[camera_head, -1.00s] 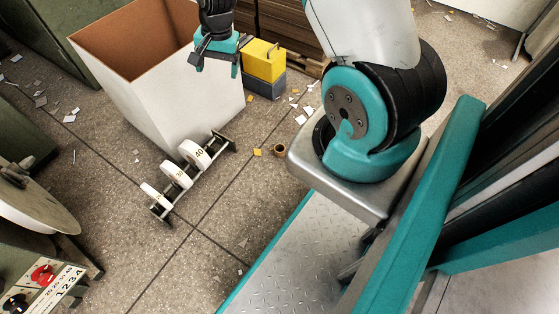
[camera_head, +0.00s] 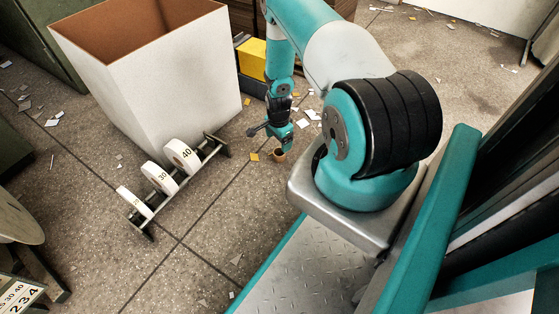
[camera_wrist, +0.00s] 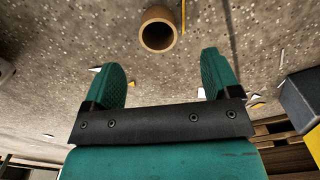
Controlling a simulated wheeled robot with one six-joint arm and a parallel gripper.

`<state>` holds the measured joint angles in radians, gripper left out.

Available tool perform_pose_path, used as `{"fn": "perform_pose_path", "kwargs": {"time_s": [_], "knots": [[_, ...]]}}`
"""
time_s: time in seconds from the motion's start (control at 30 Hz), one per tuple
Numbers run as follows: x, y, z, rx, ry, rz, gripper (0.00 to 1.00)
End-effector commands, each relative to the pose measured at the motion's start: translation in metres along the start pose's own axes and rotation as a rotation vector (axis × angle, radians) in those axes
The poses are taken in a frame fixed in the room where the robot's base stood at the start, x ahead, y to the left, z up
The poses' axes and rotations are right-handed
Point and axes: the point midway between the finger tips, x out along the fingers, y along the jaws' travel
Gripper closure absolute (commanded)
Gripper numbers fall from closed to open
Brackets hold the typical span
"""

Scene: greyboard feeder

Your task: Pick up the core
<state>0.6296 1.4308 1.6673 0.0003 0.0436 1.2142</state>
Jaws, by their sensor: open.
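The core (camera_wrist: 158,29) is a short brown cardboard tube on the floor. In the wrist view it shows its open end, ahead of my fingertips and between their lines. In the head view the core (camera_head: 279,156) is partly hidden below my gripper (camera_head: 284,136), which hangs low over it. In the wrist view my gripper (camera_wrist: 162,72) is open, with two teal fingers apart and nothing between them.
A white box (camera_head: 180,80) and a rack (camera_head: 190,179) with white rolls marked 30 and 40 stand to the left. A yellow block (camera_head: 252,58) is behind my arm; a grey block (camera_wrist: 302,98) shows at right. Paper scraps litter the floor.

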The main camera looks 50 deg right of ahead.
Motion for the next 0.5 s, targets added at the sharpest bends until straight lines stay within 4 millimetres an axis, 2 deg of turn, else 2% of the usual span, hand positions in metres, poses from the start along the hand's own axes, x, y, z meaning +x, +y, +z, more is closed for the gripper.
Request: {"fn": "perform_pose_path", "kwargs": {"time_s": [0.03, 0.33, 0.5], "knots": [[0.013, 0.000, 0.000, -0.001, 0.000, 0.000, 0.17], [0.029, 0.000, 0.000, -0.001, 0.000, -0.001, 0.17], [0.051, 0.002, -0.001, -0.001, 0.000, 0.000, 0.17]]}}
